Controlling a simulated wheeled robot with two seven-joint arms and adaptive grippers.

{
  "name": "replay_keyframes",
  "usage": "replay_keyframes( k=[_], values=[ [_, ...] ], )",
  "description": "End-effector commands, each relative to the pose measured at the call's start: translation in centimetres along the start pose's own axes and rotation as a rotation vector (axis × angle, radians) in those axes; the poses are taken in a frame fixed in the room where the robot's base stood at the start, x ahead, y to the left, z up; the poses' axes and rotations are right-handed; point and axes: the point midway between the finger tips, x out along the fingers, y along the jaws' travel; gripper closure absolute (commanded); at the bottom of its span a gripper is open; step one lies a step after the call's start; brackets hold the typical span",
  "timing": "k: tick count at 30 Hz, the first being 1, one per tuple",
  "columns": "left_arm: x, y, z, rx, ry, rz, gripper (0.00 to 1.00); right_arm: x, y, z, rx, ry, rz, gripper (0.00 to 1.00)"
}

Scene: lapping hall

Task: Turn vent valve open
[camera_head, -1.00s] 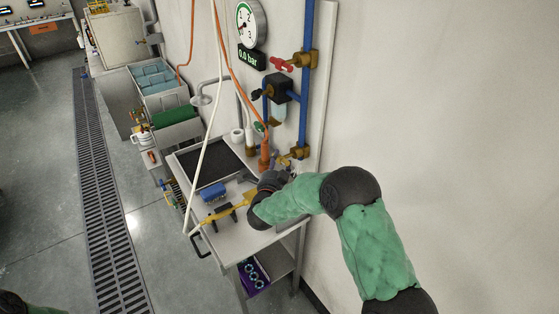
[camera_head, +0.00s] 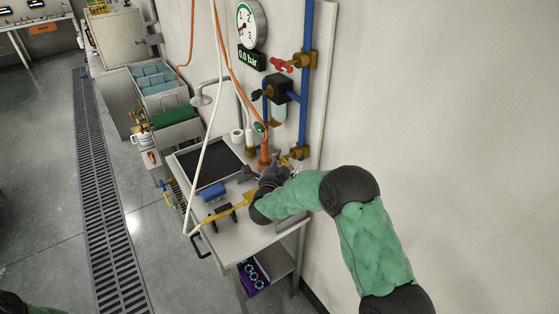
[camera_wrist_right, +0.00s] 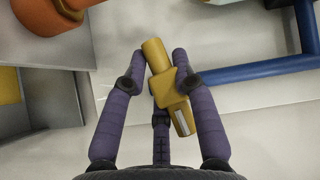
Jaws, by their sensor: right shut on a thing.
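The vent valve is a brass fitting (camera_head: 300,152) at the foot of the blue wall pipe, with a yellow handle (camera_head: 283,159) pointing left. My right gripper (camera_head: 276,168) is at this handle, above the bench. In the right wrist view, the purple fingers of my right gripper (camera_wrist_right: 158,78) are closed around a yellow piece (camera_wrist_right: 170,90), which looks like the valve handle. The piece is tilted between the fingers, and its lower end has a pale label. My left gripper is out of view; only a bit of my left arm shows at the bottom left.
A gauge (camera_head: 250,22) and a 0.0 bar display (camera_head: 251,58) are on the panel. Orange and white hoses hang left of my gripper. A bench (camera_head: 240,236) holds a blue block (camera_head: 213,191).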

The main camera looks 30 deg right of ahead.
Motion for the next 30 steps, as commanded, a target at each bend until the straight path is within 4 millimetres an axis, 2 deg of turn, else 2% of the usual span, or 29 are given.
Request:
replay_keyframes(
  k=[11,30],
  values=[
    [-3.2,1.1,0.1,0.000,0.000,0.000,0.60,-0.2,-0.3,-0.2,-0.137,-0.040,0.129,1.00],
    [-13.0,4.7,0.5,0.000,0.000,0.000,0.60,-0.5,-0.2,-0.5,-0.499,-0.138,0.459,1.00]
  ],
)
